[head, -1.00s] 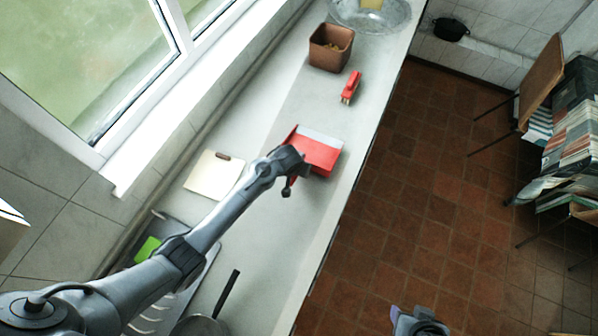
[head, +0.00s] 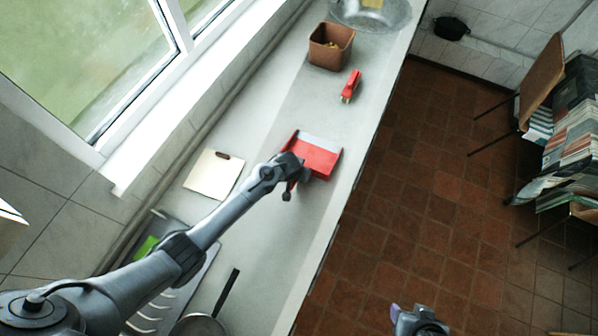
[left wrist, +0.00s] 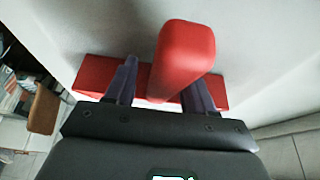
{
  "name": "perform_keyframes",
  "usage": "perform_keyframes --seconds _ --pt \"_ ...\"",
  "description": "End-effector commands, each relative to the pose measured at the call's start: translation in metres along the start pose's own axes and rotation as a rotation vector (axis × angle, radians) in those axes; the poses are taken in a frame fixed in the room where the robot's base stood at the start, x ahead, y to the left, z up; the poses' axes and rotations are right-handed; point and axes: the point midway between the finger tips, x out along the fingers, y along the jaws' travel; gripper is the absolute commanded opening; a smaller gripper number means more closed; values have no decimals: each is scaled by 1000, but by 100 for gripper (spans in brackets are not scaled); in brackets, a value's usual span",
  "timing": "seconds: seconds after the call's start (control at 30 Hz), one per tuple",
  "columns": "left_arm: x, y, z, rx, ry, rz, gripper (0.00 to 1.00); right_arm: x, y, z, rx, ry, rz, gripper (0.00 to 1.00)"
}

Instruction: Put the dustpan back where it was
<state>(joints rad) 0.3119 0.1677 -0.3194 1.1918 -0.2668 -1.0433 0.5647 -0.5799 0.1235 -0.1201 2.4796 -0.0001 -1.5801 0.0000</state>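The red dustpan (head: 318,158) with a pale front edge is on the counter (head: 262,225), near its middle; whether it lies fully flat is unclear. My left gripper (head: 290,185) is at its near-left side. In the left wrist view, the dustpan's thick red handle (left wrist: 186,48) rises between the two dark fingers of my left gripper (left wrist: 160,88). A gap shows between the left finger and the handle, so the gripper looks open around it. The handle partly covers the right finger. My right gripper (head: 418,322) is at the bottom edge over the floor, its fingers unclear.
A red-headed brush (head: 351,86), a brown square pot (head: 330,46) and a clear basin (head: 388,14) stand farther back. A cream board (head: 213,174) lies left of the dustpan. A pan (head: 200,325) and a rack (head: 165,300) are nearer. Counter between brush and dustpan is clear.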

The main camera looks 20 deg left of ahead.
Motion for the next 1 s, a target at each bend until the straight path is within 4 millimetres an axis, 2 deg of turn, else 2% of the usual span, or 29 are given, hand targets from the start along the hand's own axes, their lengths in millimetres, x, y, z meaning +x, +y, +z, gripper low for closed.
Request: perform_keyframes --seconds 0.37,0.53,1.0 --pt "-3 0 -1 0 0 1 55 -1 1 0 -2 0 2 55" --pt "-14 1 -1 1 2 2 55 0 0 0 1 0 0 55" --pt "-46 0 79 1 -1 0 55 -2 -2 -1 7 2 -6 55"
